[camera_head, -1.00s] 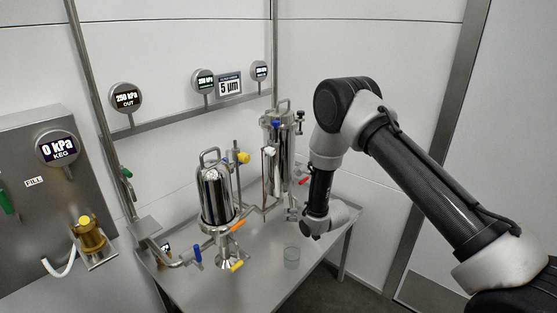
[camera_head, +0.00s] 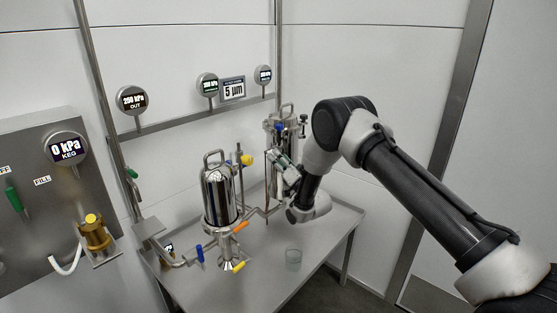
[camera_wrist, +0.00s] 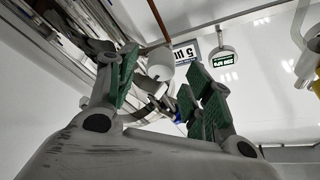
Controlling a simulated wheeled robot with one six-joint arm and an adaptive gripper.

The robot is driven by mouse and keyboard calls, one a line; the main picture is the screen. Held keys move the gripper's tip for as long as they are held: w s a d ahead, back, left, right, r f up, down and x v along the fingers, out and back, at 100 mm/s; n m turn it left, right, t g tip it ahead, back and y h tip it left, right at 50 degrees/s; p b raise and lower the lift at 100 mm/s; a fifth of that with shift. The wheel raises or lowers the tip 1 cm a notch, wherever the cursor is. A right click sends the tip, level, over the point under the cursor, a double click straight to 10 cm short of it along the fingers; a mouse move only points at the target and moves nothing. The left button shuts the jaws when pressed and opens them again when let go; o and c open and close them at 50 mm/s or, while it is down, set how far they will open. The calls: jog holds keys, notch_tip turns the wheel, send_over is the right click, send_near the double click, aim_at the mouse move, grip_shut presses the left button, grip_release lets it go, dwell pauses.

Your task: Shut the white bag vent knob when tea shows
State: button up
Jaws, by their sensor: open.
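A white cylindrical knob (camera_wrist: 160,65) shows in the wrist view, in the gap between my gripper's green-padded fingers (camera_wrist: 158,92). The fingers are open, and I see no clear contact with the knob. In the head view my gripper (camera_head: 282,172) is in front of the rear steel filter housing (camera_head: 283,124), pointing up and left, and hides its middle. The white knob cannot be made out there.
The front steel housing (camera_head: 218,197) stands left of my gripper, with orange (camera_head: 240,227), yellow (camera_head: 239,267) and blue (camera_head: 199,254) handles. A yellow knob (camera_head: 246,160) is close to my gripper's left. Gauges and a "5 µm" sign (camera_head: 232,89) hang behind. The table's right front is clear.

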jog(key=shift+w+a+r, duration=0.1)
jog(key=shift+w+a, duration=0.1)
jog(key=shift+w, duration=0.05)
jog(key=c, duration=1)
jog(key=n+y, duration=0.1)
jog(key=n, duration=0.2)
jog(key=n+g+y, duration=0.1)
jog(key=n, duration=0.2)
jog(key=shift+y, duration=0.4)
jog(key=shift+d, duration=0.1)
jog(key=o, duration=1)
jog(key=shift+w, duration=0.1)
